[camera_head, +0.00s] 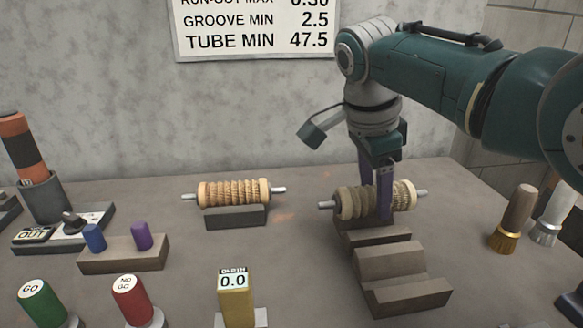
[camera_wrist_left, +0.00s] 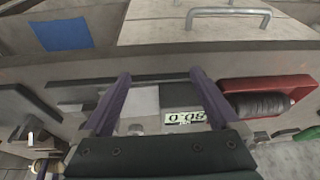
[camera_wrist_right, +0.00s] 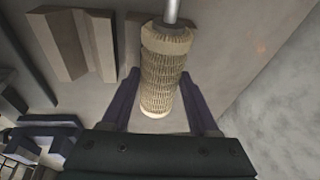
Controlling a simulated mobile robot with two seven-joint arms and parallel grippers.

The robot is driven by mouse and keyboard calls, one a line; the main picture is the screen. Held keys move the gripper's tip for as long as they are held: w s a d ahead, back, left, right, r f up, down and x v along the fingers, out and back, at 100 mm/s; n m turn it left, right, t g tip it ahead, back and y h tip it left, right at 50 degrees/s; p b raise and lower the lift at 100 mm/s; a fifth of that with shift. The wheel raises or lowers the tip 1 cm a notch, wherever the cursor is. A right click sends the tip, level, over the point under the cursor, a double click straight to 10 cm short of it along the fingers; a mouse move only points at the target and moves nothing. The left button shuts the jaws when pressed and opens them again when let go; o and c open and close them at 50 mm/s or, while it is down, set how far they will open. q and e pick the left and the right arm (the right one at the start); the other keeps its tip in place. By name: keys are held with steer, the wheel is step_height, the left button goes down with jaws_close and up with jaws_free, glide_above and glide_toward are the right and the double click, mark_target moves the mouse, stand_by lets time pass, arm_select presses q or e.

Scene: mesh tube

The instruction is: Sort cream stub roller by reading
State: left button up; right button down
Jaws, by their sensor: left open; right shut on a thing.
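A cream roller with a ribbed mesh surface and metal stub shafts (camera_head: 353,203) lies level just above or on a stepped block at the right in the head view. My right gripper (camera_head: 377,214) comes down from above, shut on this roller around its middle. In the right wrist view the roller (camera_wrist_right: 165,75) lies between the fingers, its shaft at the top. A second tan roller (camera_head: 235,193) rests on a dark cradle (camera_head: 236,217) left of it. My left gripper (camera_wrist_left: 160,76) is open and empty, over a small digital display (camera_wrist_left: 186,117) that shows upside down.
A stepped brown block (camera_head: 390,265) stands in front of the held roller. Brushes (camera_head: 515,215) stand to the right. Green (camera_head: 41,301) and red (camera_head: 132,298) gauges and a yellow gauge reading 0.0 (camera_head: 234,295) stand in front. A wall sign (camera_head: 255,30) reads TUBE MIN 47.5 and GROOVE MIN 2.5.

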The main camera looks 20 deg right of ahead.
stand_by(0.8)
steer(key=shift+f+b, duration=0.3)
steer(key=shift+f, duration=0.3)
steer(key=shift+f+b, duration=0.3)
steer(key=shift+f, duration=0.1)
stand_by(0.5)
steer(key=shift+p, duration=0.35)
stand_by(0.5)
steer(key=shift+c, duration=0.8)
jaws_free()
steer(key=shift+w, duration=0.1)
steer(key=shift+o, duration=0.5)
steer(key=shift+f, duration=0.1)
